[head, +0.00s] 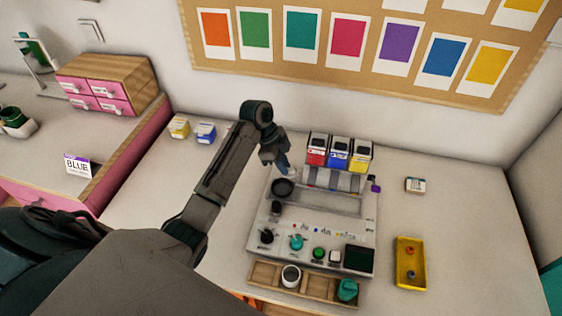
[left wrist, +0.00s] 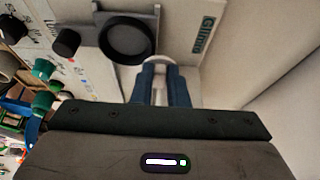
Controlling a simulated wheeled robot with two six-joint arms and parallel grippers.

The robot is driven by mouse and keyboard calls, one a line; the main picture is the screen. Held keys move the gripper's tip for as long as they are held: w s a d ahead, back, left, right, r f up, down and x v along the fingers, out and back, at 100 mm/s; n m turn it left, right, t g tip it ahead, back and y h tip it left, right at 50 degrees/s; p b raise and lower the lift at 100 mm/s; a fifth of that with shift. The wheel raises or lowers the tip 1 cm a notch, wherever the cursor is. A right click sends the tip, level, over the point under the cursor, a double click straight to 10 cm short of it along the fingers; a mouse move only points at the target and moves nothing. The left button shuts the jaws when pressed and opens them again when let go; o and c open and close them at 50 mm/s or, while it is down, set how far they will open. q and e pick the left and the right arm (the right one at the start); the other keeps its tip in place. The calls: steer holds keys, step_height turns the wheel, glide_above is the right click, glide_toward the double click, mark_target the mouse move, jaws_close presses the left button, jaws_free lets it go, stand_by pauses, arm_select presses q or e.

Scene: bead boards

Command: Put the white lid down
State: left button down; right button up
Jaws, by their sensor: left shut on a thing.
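My left gripper (head: 286,166) is above the back left part of the grey bead machine (head: 260,228), with its fingers pointing down. It is shut on the white lid (head: 291,173), of which only a small pale part shows. In the left wrist view the blue fingers (left wrist: 166,84) hold the lid (left wrist: 159,60) between their tips, right beside a dark round ring (left wrist: 128,38) on the machine. The ring also shows in the head view (head: 283,188). I cannot tell whether the lid touches the machine. My right gripper is not in view.
Red (head: 317,150), blue (head: 338,153) and yellow (head: 360,155) bins stand at the machine's back. A wooden tray (head: 320,288) with cups lies in front. A yellow tray (head: 410,263) and a small white box (head: 415,185) lie right. The table's right side has free room.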

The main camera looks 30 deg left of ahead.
arm_select(q)
steer(key=shift+w+a, duration=0.6)
steer(key=shift+w, duration=0.05)
steer(key=shift+w+a+f, duration=0.1)
steer(key=shift+w+a, duration=0.2)
steer(key=shift+w, duration=0.15)
steer(key=shift+f+p, duration=0.35)
steer(key=shift+p, duration=0.2)
step_height(320, 180, down, 2)
steer(key=shift+f+p, duration=0.1)
steer(key=shift+p, duration=0.4)
steer(key=shift+f, duration=0.5)
steer(key=c, duration=1.4)
jaws_free()
steer(key=shift+c, duration=0.2)
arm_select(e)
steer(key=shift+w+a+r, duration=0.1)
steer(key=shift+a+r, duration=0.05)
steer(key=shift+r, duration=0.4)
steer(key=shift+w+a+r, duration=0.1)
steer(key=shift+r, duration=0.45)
arm_select(q)
steer(key=shift+r, duration=0.1)
